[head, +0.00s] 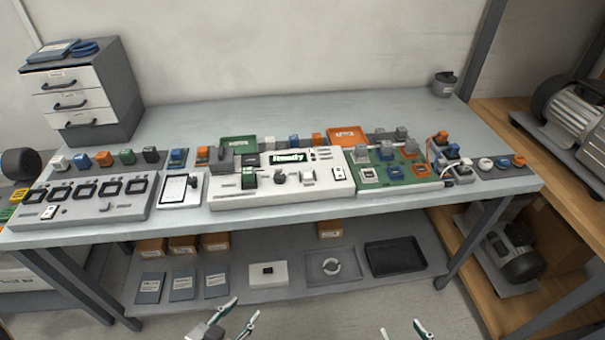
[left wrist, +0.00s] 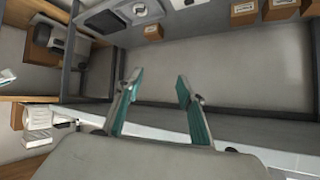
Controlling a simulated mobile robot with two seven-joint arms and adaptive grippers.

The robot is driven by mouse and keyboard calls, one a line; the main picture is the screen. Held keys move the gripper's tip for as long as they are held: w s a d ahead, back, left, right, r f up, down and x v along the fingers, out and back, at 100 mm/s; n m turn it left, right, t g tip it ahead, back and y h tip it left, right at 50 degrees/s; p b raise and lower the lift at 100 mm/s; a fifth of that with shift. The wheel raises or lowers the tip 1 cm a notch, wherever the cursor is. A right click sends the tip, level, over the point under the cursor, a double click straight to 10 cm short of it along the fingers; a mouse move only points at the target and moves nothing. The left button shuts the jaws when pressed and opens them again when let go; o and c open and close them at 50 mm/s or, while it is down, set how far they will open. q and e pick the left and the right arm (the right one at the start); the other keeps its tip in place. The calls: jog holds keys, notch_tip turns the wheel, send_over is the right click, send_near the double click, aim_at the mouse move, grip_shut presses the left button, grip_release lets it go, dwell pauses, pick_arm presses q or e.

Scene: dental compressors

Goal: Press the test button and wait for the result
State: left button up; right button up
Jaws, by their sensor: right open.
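A white test unit (head: 240,199) stands at the front middle of the workbench in the head view. Its green display (head: 288,157) appears to read "Ready". A dark round part (head: 280,176) and light grey blocks sit on its top. I cannot tell which part is the test button. My left gripper (head: 242,312) is open and empty, low at the bottom of the head view, in front of the bench and away from the unit. Its open fingers also show in the left wrist view (left wrist: 158,84). My right gripper (head: 401,329) is open at the bottom edge, only its fingertips visible.
Left of the unit are a tablet-like device (head: 180,189) and a grey panel with black sockets (head: 85,209). Right is a green circuit board (head: 385,172). A lower shelf (head: 215,256) holds boxes and a black tray (head: 395,256). The bench's back strip is mostly clear.

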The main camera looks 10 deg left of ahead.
pick_arm(q)
jog(key=shift+c, duration=0.3)
grip_shut()
dwell(1.3)
